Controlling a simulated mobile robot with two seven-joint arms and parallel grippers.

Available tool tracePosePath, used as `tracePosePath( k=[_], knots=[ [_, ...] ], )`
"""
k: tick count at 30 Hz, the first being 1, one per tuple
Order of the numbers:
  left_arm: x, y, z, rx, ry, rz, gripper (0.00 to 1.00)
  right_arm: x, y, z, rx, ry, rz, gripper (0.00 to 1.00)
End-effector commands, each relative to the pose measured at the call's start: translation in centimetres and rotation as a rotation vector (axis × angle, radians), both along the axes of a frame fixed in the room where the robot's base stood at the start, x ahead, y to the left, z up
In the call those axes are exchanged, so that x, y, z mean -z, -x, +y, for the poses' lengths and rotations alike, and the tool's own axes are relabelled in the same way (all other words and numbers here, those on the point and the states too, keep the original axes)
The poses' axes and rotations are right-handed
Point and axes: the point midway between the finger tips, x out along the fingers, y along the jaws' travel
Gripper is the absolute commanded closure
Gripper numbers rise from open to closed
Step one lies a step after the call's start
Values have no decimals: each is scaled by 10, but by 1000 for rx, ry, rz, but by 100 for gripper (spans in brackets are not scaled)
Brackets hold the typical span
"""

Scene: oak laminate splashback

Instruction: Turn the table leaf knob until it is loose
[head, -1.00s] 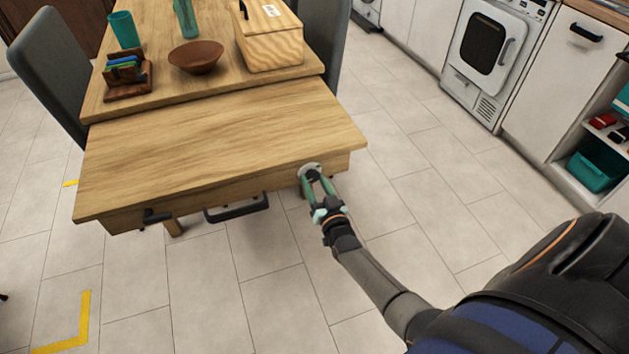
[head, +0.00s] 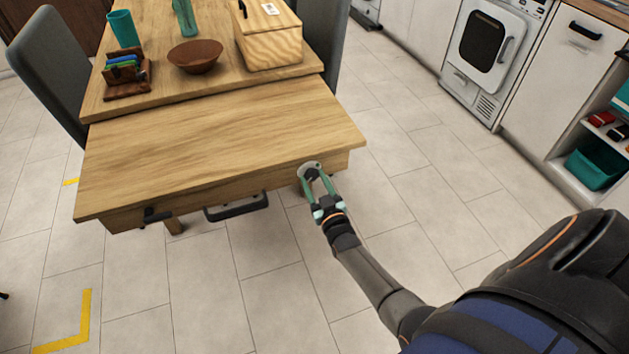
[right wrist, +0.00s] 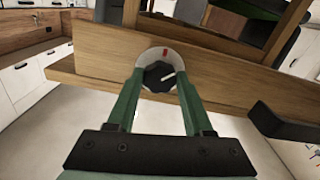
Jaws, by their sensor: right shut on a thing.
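The table leaf (head: 220,140) is a wooden board pulled out at the near end of the table. The leaf knob (right wrist: 159,76) is black with a white pointer line, on a pale round plate (right wrist: 160,56) with a red mark at its top. In the right wrist view the pointer is aimed to the right and slightly up, away from the red mark. My right gripper (head: 318,186) reaches the leaf's front edge, and its green fingers (right wrist: 158,92) are shut on the knob, one on each side. My left gripper is not in view.
A dark bar handle (head: 237,208) and a black lever (head: 157,216) are on the leaf's front, left of the knob. A bowl (head: 195,56), a wooden box (head: 268,40) and a cup (head: 123,28) stand on the table. The floor in front is clear.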

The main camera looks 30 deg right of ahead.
Motion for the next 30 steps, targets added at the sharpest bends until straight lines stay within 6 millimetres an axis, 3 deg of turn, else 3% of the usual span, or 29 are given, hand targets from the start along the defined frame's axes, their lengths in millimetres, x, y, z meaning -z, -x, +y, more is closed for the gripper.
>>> tracePosePath(
  k=[5, 6, 14, 23, 30],
  knots=[
    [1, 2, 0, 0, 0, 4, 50, 0, 0, 0, 0, -1, 0, 100],
    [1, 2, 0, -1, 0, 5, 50, 0, 0, 0, 0, -2, 0, 48],
    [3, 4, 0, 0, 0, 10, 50, 0, 0, 0, 0, -2, 0, 19],
    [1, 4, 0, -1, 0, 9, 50, 0, 3, 1, 0, -3, -1, 19],
    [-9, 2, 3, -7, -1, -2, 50, -1, 37, 9, 0, -4, 3, 19]
  ],
)
